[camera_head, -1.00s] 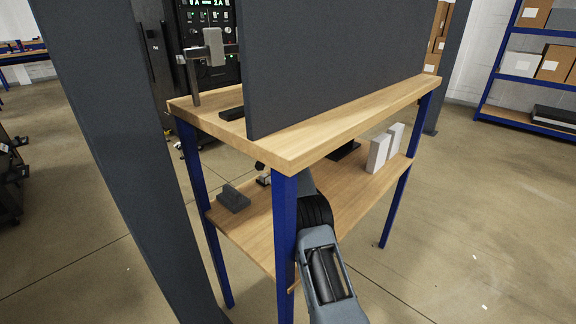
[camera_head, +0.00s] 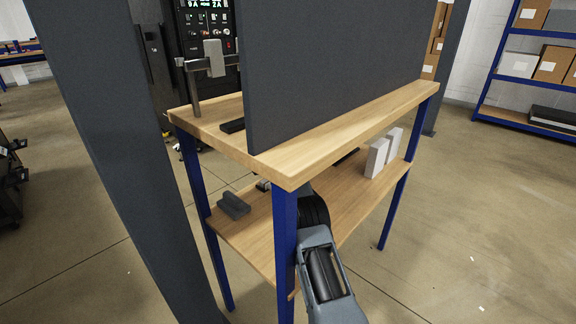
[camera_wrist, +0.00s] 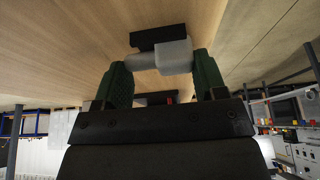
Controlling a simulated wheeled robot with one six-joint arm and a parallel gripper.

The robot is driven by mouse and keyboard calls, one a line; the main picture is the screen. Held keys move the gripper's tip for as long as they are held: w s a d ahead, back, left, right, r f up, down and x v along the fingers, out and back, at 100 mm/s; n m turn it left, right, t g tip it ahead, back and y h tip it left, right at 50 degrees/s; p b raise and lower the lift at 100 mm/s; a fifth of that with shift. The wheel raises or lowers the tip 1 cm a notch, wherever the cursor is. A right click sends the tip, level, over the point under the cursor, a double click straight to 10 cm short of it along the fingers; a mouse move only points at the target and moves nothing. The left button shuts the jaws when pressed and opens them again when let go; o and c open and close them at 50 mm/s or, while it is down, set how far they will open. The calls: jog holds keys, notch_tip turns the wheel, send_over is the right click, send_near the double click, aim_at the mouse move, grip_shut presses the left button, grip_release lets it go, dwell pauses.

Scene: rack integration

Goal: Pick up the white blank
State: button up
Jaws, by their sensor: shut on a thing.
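In the wrist view, the white blank (camera_wrist: 174,57) is a small pale piece with a rounded left part. It lies between the two green fingers of my gripper (camera_wrist: 163,68), which is shut on it. A dark block (camera_wrist: 158,37) is right behind the blank; I cannot tell whether they touch. In the head view my gripper and the blank are mostly hidden behind the tabletop and the blue leg.
The wooden tabletop (camera_head: 330,140) with a grey upright panel (camera_head: 335,65) overhangs the lower shelf (camera_head: 345,215). The front blue leg (camera_head: 285,250) stands close beside my arm. A dark notched block (camera_head: 233,205) and white upright boxes (camera_head: 376,157) stand on the shelf.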

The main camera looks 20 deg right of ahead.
jog(key=shift+w+a+r+p, duration=0.25)
jog(key=shift+w+a+p, duration=0.15)
jog(key=shift+p, duration=0.35)
jog(key=shift+w+a+f+p, duration=0.15)
jog(key=shift+w+p, duration=0.35)
jog(key=shift+p, duration=0.35)
jog(key=shift+f, duration=0.1)
jog(key=o, duration=1)
